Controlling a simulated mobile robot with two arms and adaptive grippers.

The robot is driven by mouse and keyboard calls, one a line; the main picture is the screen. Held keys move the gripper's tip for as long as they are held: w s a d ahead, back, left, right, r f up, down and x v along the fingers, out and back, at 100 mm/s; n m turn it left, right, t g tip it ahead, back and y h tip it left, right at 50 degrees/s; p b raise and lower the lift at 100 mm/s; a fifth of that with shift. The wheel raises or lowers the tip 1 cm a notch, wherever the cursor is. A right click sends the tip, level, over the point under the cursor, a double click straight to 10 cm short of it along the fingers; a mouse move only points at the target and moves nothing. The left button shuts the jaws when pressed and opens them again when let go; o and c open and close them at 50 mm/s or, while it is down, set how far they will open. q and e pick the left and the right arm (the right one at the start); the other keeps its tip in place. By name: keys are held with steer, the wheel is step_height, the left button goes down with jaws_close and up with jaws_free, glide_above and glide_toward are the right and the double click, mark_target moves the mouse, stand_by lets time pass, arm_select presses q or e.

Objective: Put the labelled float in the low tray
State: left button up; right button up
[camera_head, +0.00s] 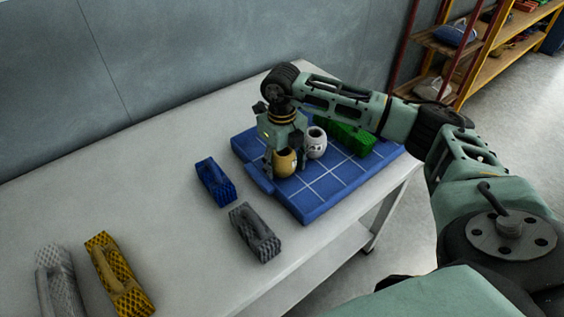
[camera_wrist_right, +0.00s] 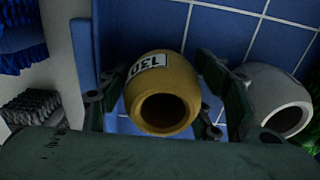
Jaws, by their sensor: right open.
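A yellow-gold barrel-shaped float (camera_head: 285,162) with an open top stands on the low blue tray (camera_head: 318,194), near its left side. In the right wrist view the float (camera_wrist_right: 162,95) shows a white label with dark characters and its dark round opening. My right gripper (camera_head: 284,160) is over it, pointing down. Its fingers (camera_wrist_right: 160,100) are open, one on each side of the float; I cannot tell if they touch it. A white float (camera_head: 316,142) with dark marks stands beside it on the tray, and shows at the right in the wrist view (camera_wrist_right: 275,95).
A green net bundle (camera_head: 350,137) lies at the tray's back right. Blue (camera_head: 215,182) and grey (camera_head: 255,232) net bundles lie left of the tray. Yellow (camera_head: 118,275) and pale grey (camera_head: 58,283) ones lie at the front left. The table (camera_head: 130,190) is clear between.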

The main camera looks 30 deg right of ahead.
step_height(320, 180, up, 12)
steer(key=p, duration=0.8)
steer(key=shift+r, duration=0.15)
